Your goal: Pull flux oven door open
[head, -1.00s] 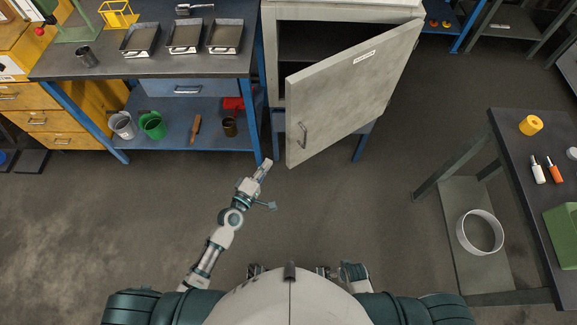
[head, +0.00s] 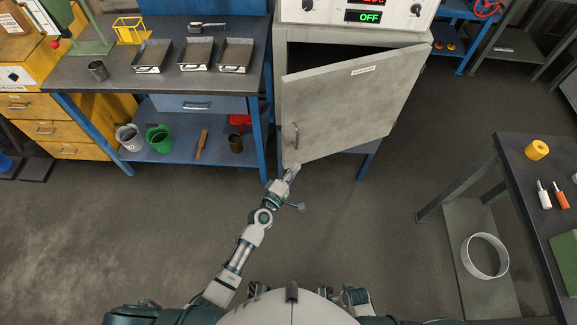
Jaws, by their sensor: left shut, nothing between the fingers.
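The flux oven (head: 354,32) stands at the top centre on blue legs, with a control panel that reads OFF. Its grey door (head: 350,105) is ajar, hinged on the right, with a dark gap along its top and left side. The door handle (head: 295,136) is a small vertical bar near the door's lower left edge. My left gripper (head: 292,170) is shut and empty just below the handle, near the door's lower left corner. I cannot tell whether it touches the door. My right gripper is not in view.
A workbench (head: 110,72) with several metal trays stands left of the oven, its blue leg (head: 258,150) close to my left arm. A dark table (head: 550,200) with a ring (head: 485,256) on its lower shelf stands at the right. The floor between is clear.

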